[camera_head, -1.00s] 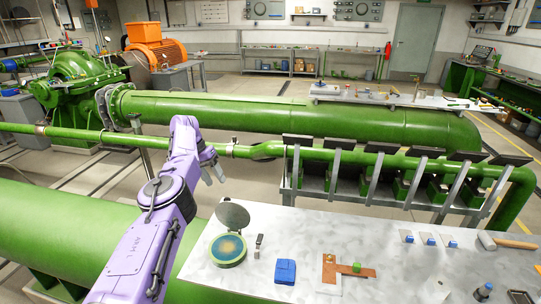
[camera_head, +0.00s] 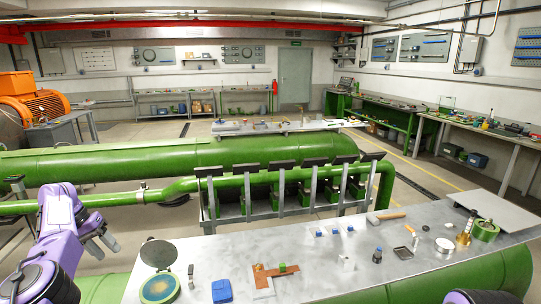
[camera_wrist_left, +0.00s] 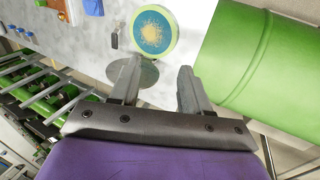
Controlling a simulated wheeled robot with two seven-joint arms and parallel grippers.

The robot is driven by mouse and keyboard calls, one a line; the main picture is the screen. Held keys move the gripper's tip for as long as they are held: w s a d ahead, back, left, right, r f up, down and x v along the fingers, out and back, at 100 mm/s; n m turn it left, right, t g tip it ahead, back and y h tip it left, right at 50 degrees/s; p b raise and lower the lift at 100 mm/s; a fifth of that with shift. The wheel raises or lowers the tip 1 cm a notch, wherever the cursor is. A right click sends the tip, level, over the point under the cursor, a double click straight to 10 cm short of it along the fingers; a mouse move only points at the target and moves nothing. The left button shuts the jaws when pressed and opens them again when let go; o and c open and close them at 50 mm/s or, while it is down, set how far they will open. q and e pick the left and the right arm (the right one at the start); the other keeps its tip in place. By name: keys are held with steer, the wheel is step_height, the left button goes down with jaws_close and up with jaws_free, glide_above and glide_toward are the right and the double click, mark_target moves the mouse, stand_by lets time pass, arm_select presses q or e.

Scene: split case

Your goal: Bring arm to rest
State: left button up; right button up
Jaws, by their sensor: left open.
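My left arm (camera_head: 60,235) comes in from the left, and its gripper (camera_head: 101,241) hangs beside the left end of the metal table (camera_head: 205,256). The left gripper is open and empty, with its two fingers apart in the left wrist view (camera_wrist_left: 160,72). The round green case (camera_head: 160,289) lies open on the table, its grey round lid (camera_head: 158,254) behind it. In the left wrist view the case (camera_wrist_left: 154,32) lies beyond the fingertips, apart from them. A small purple piece of my right arm (camera_head: 470,297) shows at the bottom edge; its gripper is out of view.
A blue box (camera_head: 221,291) and an orange-brown bracket (camera_head: 262,275) lie on the table. A big green pipe (camera_head: 180,160) and a slimmer one run behind the table.

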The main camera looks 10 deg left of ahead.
arm_select(q)
steer(key=a+f+m+t+b, duration=0.2)
steer(key=a+f+m+t, duration=0.2)
steer(key=a+m+t, duration=0.4)
steer(key=s+d+f+n+t+y+b, duration=0.15)
steer(key=s+f+n+y, duration=0.25)
steer(key=f, duration=0.4)
steer(key=s+f+n+t+y+b, duration=0.25)
steer(key=s+f+y, duration=0.2)
steer(key=f, duration=0.45)
steer(key=s+d+f+n+g+y+b, duration=0.25)
steer(key=s+d+f+n+g, duration=0.2)
steer(key=s+d+f, duration=0.8)
steer(key=s+d+f+g+h+b, duration=0.1)
steer(key=s+d+f+g+b, duration=0.2)
steer(key=s+d, duration=0.6)
steer(key=s+d+f+g+h+b, duration=0.2)
steer(key=s+d+f+g+b, duration=0.1)
steer(key=s+d+f, duration=0.3)
steer(key=s+d, duration=0.2)
steer(key=d, duration=0.1)
steer(key=shift+s+d, duration=0.4)
arm_select(e)
step_height(320, 180, down, 14)
steer(key=shift+s+f, duration=0.15)
steer(key=shift+s, duration=0.25)
